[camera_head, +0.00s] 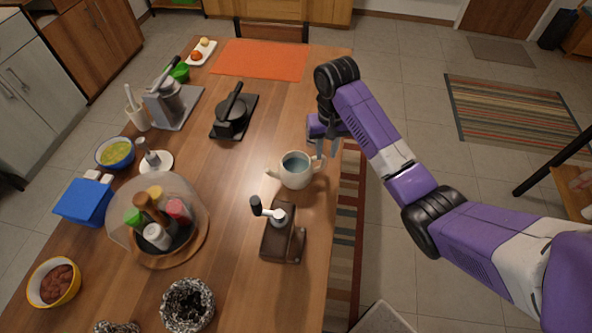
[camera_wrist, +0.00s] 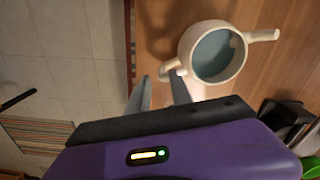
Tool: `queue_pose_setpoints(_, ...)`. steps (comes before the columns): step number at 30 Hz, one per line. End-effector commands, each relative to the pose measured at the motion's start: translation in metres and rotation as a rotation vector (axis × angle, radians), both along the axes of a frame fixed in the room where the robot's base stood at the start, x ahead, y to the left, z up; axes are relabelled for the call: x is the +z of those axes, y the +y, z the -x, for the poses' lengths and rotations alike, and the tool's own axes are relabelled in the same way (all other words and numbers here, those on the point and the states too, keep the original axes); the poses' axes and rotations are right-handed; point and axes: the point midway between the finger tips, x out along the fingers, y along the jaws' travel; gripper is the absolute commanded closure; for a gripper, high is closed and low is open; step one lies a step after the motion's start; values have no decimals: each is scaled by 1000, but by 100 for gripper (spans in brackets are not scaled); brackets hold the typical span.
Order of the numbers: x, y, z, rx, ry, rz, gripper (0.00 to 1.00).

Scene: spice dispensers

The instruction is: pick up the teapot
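The teapot (camera_head: 294,177) is white with a teal inside, and stands upright and lidless near the right edge of the wooden table. Its spout points left and its handle points right, towards my gripper (camera_head: 325,150). In the wrist view the teapot (camera_wrist: 187,55) is just beyond my gripper (camera_wrist: 161,88). The two fingers are spread apart, with the handle (camera_wrist: 168,69) just ahead of the gap between them. I cannot tell whether the fingers touch the handle. Part of the handle is hidden behind a finger in the head view.
A dark brown grinder (camera_head: 280,243) stands close in front of the teapot. A glass-domed spice stand (camera_head: 165,252) is at the left, and a black pan or press (camera_head: 232,117) is farther back. The table's right edge (camera_head: 331,245) is close by. Bare table lies left of the teapot.

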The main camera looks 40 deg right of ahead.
Motion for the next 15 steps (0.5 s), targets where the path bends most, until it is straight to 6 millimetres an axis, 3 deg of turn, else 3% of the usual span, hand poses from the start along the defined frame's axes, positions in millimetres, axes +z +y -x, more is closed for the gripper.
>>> queue_pose_setpoints(9, -41, 1, -2, 0, 1, 0, 74)
queue_pose_setpoints(15, -46, 1, -3, 1, -2, 1, 74)
